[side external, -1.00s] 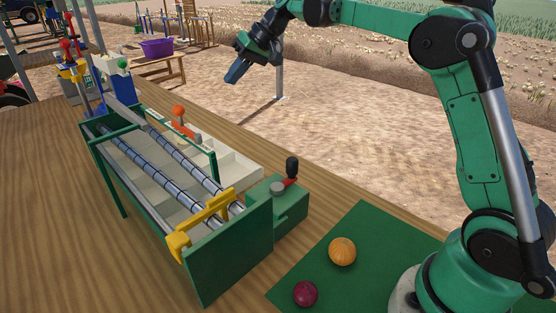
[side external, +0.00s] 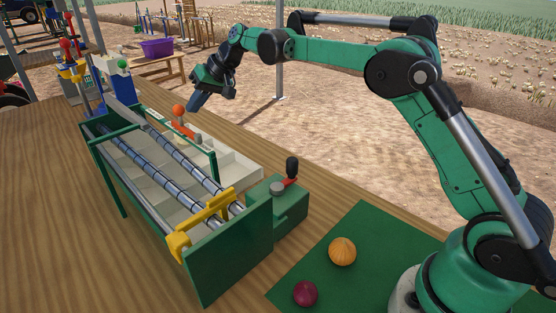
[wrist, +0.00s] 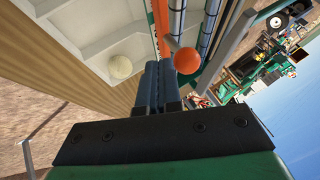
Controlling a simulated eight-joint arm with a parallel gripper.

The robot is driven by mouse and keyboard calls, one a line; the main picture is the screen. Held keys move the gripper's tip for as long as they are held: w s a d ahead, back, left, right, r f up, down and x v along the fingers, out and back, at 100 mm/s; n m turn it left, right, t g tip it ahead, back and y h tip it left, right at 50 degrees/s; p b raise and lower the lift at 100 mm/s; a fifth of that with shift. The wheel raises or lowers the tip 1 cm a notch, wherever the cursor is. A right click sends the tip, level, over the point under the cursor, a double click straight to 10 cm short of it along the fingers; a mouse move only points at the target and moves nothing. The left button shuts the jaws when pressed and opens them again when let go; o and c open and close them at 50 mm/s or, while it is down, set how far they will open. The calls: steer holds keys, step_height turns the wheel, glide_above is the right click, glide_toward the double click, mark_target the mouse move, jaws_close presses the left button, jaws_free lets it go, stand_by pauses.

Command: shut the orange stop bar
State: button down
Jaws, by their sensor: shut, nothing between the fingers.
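The orange stop bar (side external: 183,130) lies at the far part of the roller machine, with a round orange knob (side external: 179,110) standing on it. In the wrist view the orange bar (wrist: 161,22) runs up beside the rollers, and its knob (wrist: 187,60) is just right of my fingertips. My gripper (side external: 194,108) is shut and empty, pointing down just right of the knob in the side view. The fingers also show in the wrist view (wrist: 160,75). I cannot tell whether they touch the knob.
A pale tray (side external: 240,170) lies beside the rollers (side external: 150,175), with a whitish ball (wrist: 119,67) over it. An orange ball (side external: 342,251) and purple ball (side external: 305,293) rest on a green mat.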

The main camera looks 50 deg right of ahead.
mark_target(177, 106)
steer(key=shift+w+a+n+g+y, duration=0.2)
steer(key=shift+a+n+g+y, duration=0.15)
steer(key=shift+n, duration=0.45)
steer(key=shift+w+a, duration=0.3)
steer(key=shift+a, duration=1.2)
steer(key=shift+s+a, duration=0.2)
steer(key=shift+a, duration=0.5)
steer(key=shift+s+a, duration=0.2)
steer(key=shift+a, duration=0.5)
steer(key=shift+s+a+n+g+y, duration=0.2)
steer(key=shift+a+n+g+y, duration=0.2)
steer(key=shift+n, duration=0.4)
steer(key=shift+s+a, duration=0.1)
steer(key=shift+s, duration=0.1)
